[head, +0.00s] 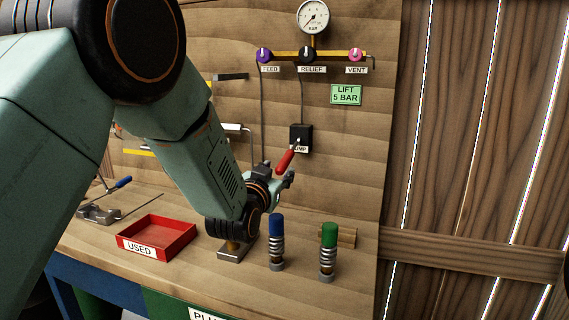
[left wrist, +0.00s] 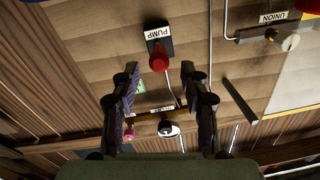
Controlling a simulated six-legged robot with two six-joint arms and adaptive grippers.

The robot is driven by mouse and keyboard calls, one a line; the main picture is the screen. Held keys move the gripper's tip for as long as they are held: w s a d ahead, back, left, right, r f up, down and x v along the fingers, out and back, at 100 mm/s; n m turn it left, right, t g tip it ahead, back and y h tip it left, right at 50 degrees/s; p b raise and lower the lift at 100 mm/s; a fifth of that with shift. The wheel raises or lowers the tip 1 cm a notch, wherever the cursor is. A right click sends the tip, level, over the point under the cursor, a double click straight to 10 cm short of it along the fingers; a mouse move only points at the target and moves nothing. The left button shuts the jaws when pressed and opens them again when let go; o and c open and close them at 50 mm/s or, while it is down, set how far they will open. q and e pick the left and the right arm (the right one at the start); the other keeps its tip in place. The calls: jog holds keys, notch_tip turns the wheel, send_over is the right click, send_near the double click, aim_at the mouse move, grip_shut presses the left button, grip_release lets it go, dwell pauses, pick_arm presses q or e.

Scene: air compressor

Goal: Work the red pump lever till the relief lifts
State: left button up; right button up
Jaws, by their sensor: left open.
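The red pump lever (head: 285,161) slants down and left from the black pump box (head: 301,137) on the wooden back board. In the left wrist view the lever's red end (left wrist: 159,60) points toward the camera, just beyond the fingertips and between their lines. My left gripper (head: 284,180) is open and close below the lever, with nothing between its fingers (left wrist: 163,77). I cannot tell whether it touches the lever. The relief knob (head: 308,55) is black and sits on the brass pipe under the round gauge (head: 313,17). The gauge reading is too small to tell.
A purple feed knob (head: 264,55) and a pink vent knob (head: 356,55) flank the relief. On the bench stand a blue-topped spring part (head: 277,243), a green-topped one (head: 328,252) and a red USED tray (head: 180,240).

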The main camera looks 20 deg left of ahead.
aim_at(283, 161)
pick_arm(q)
jog(key=shift+w+a+r, duration=0.15)
jog(key=shift+w, duration=0.35)
jog(key=w, duration=0.3)
jog(key=shift+w+d+f, duration=0.25)
jog(key=shift+w+f, duration=0.05)
jog(key=shift+w, duration=0.1)
jog(key=shift+w+a, duration=0.1)
jog(key=shift+w, duration=0.35)
jog(key=shift+s+a+r, duration=0.1)
jog(key=shift+s+r, duration=0.1)
jog(key=shift+r, duration=0.1)
jog(key=shift+w+f, duration=0.1)
jog(key=shift+w, duration=0.05)
jog(key=shift+w+f, duration=0.15)
jog(key=shift+c, duration=1.6)
jog(key=shift+s, duration=0.2)
jog(key=shift+c, duration=1.4)
grip_shut()
